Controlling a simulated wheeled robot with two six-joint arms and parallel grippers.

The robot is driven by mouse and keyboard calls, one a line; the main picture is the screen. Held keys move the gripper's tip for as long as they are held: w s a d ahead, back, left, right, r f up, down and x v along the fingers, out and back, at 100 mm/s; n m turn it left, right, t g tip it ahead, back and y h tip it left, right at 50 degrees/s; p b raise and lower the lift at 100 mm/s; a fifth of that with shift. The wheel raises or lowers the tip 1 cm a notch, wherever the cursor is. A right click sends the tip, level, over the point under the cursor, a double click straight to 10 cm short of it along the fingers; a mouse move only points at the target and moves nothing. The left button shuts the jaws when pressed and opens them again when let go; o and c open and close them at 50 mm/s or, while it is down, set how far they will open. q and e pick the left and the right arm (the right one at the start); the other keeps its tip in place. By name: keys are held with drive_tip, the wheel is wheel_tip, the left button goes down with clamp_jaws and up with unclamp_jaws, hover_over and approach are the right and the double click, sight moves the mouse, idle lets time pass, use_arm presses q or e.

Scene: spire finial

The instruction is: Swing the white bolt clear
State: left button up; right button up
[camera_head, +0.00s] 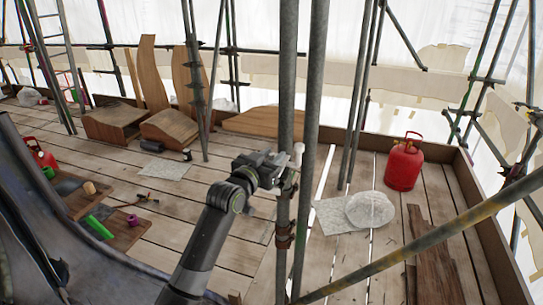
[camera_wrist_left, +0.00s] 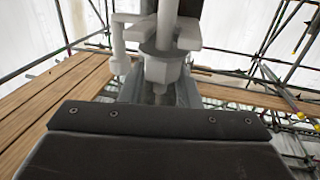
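In the head view my left arm reaches up to two grey upright scaffold tubes. My left gripper (camera_head: 272,170) is at the tubes, right beside a small white fitting (camera_head: 298,156), which I take to be the white bolt. In the left wrist view a white bolt with a wide collar and nut (camera_wrist_left: 162,67) points down between grey finger parts. A second white rod (camera_wrist_left: 118,50) hangs to its left from the same white fitting. The dark gripper body (camera_wrist_left: 160,120) hides the lower finger area, so I cannot tell whether the fingers touch the bolt. My right gripper is not in view.
A rusty coupler (camera_head: 284,236) sits lower on the tubes. A diagonal tube (camera_head: 420,240) crosses the lower right. Tools lie on boards (camera_head: 122,232) at left.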

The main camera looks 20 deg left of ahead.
use_arm(q)
drive_tip(key=shift+c, duration=0.2)
clamp_jaws()
